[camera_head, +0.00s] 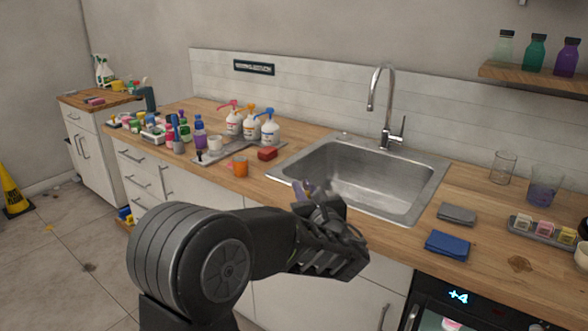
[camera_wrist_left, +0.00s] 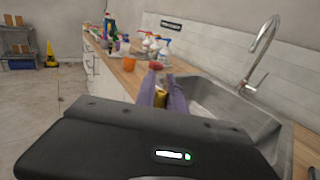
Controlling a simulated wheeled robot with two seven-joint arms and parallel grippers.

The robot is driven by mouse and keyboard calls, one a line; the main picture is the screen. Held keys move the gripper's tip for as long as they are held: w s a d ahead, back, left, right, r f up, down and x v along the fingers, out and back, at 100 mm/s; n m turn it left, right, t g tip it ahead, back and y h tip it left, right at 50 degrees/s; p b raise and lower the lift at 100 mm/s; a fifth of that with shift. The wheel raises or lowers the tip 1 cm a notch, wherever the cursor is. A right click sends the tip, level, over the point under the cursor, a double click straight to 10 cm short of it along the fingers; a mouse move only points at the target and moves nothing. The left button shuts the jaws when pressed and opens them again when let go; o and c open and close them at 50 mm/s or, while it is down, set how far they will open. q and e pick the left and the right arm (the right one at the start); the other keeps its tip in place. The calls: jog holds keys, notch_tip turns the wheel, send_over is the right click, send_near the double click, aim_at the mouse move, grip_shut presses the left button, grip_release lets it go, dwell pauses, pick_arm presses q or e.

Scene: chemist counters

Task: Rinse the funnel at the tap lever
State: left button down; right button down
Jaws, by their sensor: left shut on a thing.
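My left gripper (camera_head: 312,190) is at the front edge of the sink (camera_head: 426,192), left of and in front of the tap (camera_head: 386,105). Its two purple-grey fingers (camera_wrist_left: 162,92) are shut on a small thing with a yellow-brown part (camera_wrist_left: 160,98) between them. I take it to be the funnel, but its shape is mostly hidden. The tap lever (camera_head: 399,132) is on the right side of the tap's base, apart from the gripper; it also shows in the wrist view (camera_wrist_left: 254,84). My right gripper is out of view.
A red sponge (camera_head: 267,154), an orange cup (camera_head: 240,167) and several pump bottles (camera_head: 250,126) stand left of the sink. A blue cloth (camera_head: 447,245), a grey cloth (camera_head: 457,213) and glasses (camera_head: 503,168) are on the right. The sink basin looks clear.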

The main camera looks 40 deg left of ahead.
pick_arm(q)
jog(key=s+d+f, duration=0.5)
jog(key=d+f, duration=0.6)
jog(key=d, duration=0.1)
jog(key=s+d+f, duration=0.5)
jog(key=d+f, duration=0.6)
jog(key=f, duration=0.1)
jog(key=shift+d+f, duration=0.15)
jog(key=shift+d, duration=0.2)
jog(key=shift+s, duration=0.1)
